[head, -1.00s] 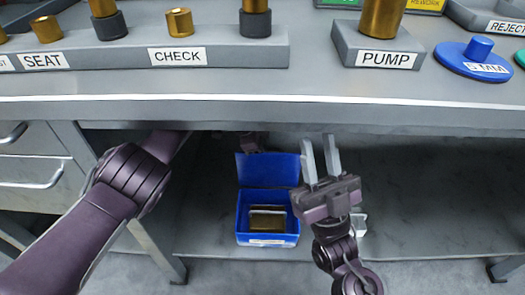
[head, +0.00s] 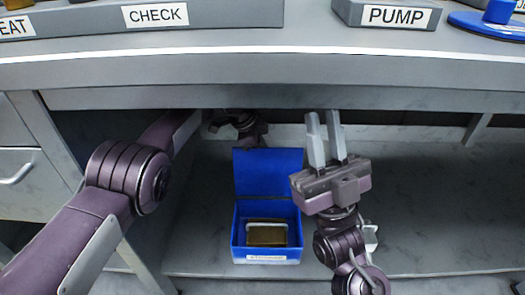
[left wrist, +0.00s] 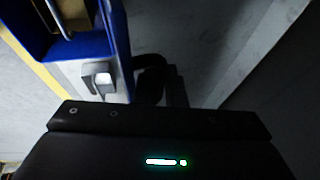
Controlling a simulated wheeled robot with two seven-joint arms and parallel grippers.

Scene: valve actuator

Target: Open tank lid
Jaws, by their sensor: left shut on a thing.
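A blue box-shaped tank (head: 236,228) with a white label on its front stands on the low shelf under the bench. Its blue lid (head: 268,172) stands upright along its back edge, leaving the tank open. A brownish-gold block in a pale frame (head: 267,235) shows inside. My left arm reaches under the bench, and my left gripper (head: 248,130) is behind the lid's top, partly hidden. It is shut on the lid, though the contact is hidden. In the left wrist view, blue walls (left wrist: 118,45) and a grey tab (left wrist: 98,77) are close by. My right gripper (head: 325,118) is open, empty, right of the tank, fingers up.
The bench edge (head: 300,65) overhangs the tank and my left gripper. Drawers (head: 20,170) and a bench leg stand on the left. The grey shelf (head: 430,220) is clear at the right. Blocks labelled CHECK (head: 157,15) and PUMP (head: 397,16) are on the bench top.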

